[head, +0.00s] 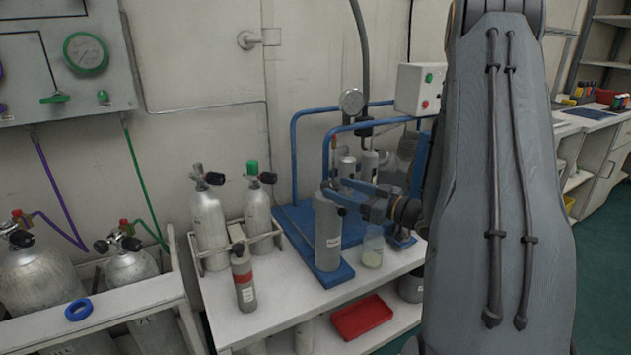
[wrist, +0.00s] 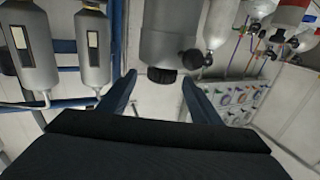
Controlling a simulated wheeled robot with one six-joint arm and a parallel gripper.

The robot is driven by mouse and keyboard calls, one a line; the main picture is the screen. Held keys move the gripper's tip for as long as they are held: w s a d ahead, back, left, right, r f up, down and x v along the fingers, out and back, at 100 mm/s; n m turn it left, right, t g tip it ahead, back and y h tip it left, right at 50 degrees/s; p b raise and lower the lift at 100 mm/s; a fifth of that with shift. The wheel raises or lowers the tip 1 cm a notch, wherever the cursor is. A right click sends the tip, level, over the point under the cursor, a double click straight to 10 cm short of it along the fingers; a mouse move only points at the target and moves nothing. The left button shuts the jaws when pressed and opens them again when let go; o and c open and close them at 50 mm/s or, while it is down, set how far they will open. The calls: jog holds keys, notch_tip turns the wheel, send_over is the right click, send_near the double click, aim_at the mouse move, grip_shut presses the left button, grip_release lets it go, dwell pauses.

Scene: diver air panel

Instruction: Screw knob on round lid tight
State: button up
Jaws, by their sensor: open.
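The grey upright canister (head: 328,240) stands at the front of the blue stand, with its round lid at the top. In the wrist view the canister (wrist: 168,18) appears upside down, with the round lid (wrist: 170,52) and a dark knob (wrist: 162,74) at its end. My gripper (head: 338,191) is at the canister's top, reaching in from the right. In the wrist view my gripper (wrist: 160,79) is open, with one finger on each side of the knob and visible gaps. The knob is hard to make out in the head view.
A pressure gauge (head: 351,102) and blue pipe frame (head: 294,150) stand behind. A glass jar (head: 372,248) is right of the canister. A red tray (head: 361,317) is below.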

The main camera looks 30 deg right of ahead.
aim_at(322, 183)
jog(key=x, duration=0.8)
jog(key=shift+s+a, duration=0.1)
jog(key=c, duration=1.1)
